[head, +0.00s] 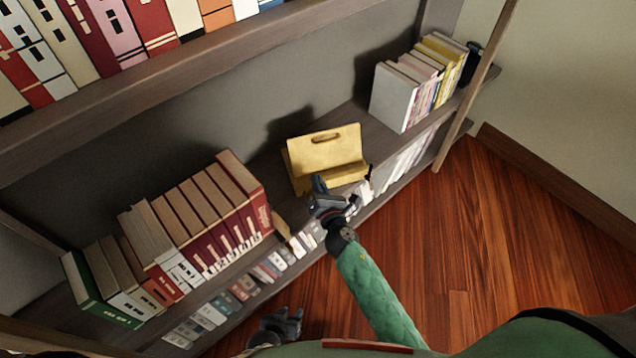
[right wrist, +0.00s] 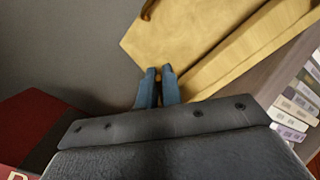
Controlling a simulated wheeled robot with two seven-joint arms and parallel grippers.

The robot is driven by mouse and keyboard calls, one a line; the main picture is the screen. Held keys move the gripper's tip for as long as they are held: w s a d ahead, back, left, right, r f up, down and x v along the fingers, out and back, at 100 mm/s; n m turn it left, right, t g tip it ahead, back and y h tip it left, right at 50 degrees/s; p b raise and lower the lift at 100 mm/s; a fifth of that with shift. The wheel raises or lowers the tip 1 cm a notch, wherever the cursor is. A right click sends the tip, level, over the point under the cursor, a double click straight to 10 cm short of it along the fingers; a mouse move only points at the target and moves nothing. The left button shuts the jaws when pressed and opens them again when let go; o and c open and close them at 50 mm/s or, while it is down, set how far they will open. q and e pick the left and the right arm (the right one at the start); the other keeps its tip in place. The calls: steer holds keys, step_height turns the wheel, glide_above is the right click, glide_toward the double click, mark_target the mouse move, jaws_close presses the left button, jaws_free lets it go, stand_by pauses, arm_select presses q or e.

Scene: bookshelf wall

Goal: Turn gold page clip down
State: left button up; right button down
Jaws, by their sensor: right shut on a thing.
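A gold book stand (head: 325,152) with a slot-shaped handle hole stands on the middle shelf, and it fills the upper part of the right wrist view (right wrist: 190,35). My right gripper (head: 320,184) is at the stand's lower left front corner. In the right wrist view its blue fingertips (right wrist: 158,76) are shut on a small gold piece between them, the page clip (right wrist: 158,73). The fingers hide most of the clip, so its angle cannot be told. My left gripper (head: 280,323) is low in the head view, away from the stand.
A row of dark red and green books (head: 180,230) stands left of the stand. White and yellow books (head: 420,85) stand to its right on the same shelf. Smaller books (head: 250,285) fill the shelf below. The wooden floor (head: 500,230) at the right is clear.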

steer(key=c, duration=1.6)
jaws_free()
steer(key=shift+o, duration=0.2)
steer(key=b+v, duration=0.1)
steer(key=v, duration=0.6)
steer(key=shift+s, duration=0.4)
steer(key=shift+d, duration=0.1)
